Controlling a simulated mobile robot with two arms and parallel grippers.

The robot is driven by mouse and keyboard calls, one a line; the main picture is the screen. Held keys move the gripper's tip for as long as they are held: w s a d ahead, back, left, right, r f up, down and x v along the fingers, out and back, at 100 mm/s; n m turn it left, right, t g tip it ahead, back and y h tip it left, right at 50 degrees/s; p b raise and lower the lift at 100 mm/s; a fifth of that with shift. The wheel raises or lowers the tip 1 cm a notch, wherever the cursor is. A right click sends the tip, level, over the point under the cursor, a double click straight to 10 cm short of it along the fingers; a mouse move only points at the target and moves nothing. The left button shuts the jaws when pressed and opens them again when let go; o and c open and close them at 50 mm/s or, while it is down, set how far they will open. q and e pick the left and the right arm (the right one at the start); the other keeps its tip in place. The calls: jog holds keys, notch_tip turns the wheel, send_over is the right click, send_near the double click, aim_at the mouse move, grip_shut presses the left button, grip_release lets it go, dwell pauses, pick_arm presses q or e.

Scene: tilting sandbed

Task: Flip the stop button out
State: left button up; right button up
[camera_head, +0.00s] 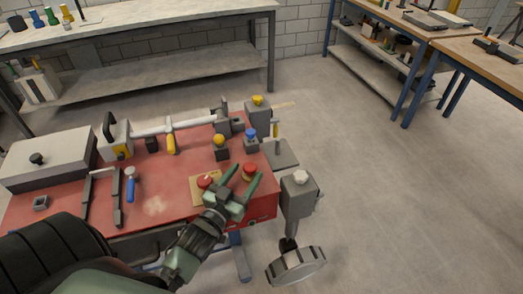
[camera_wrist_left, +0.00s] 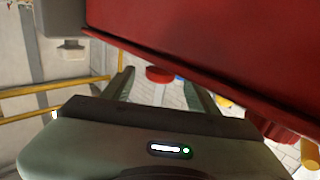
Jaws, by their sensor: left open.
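Two red round buttons are at the front right of the red bench (camera_head: 160,190) in the head view. One red button (camera_head: 205,181) sits on a yellow plate (camera_head: 196,196), left of my left gripper. The other red button (camera_head: 250,169) appears between the fingertips in the picture; I cannot tell whether they touch it. My left gripper (camera_head: 242,170) is open, above the bench's front right corner. In the left wrist view, a red round cap (camera_wrist_left: 160,75) shows between the open fingers (camera_wrist_left: 163,85). A ribbed red part (camera_wrist_left: 280,130) is at the right. My right gripper is not in view.
Yellow-topped (camera_head: 219,142) and blue-topped (camera_head: 250,135) knobs stand behind the buttons. A grey block with a white knob (camera_head: 300,180) and a handwheel (camera_head: 297,266) are at the right. Bench tools lie left. A large red surface (camera_wrist_left: 220,45) crosses the wrist view.

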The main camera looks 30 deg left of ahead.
aim_at(252, 164)
pick_arm(q)
jog(key=w, duration=0.3)
jog(key=w+p, duration=0.1)
jog(key=shift+w+a+r, duration=0.2)
jog(key=shift+w+r, duration=0.05)
jog(key=shift+r, duration=0.05)
jog(key=shift+w+f, duration=0.15)
jog(key=shift+w, duration=0.85)
jog(key=c, duration=1.2)
grip_shut()
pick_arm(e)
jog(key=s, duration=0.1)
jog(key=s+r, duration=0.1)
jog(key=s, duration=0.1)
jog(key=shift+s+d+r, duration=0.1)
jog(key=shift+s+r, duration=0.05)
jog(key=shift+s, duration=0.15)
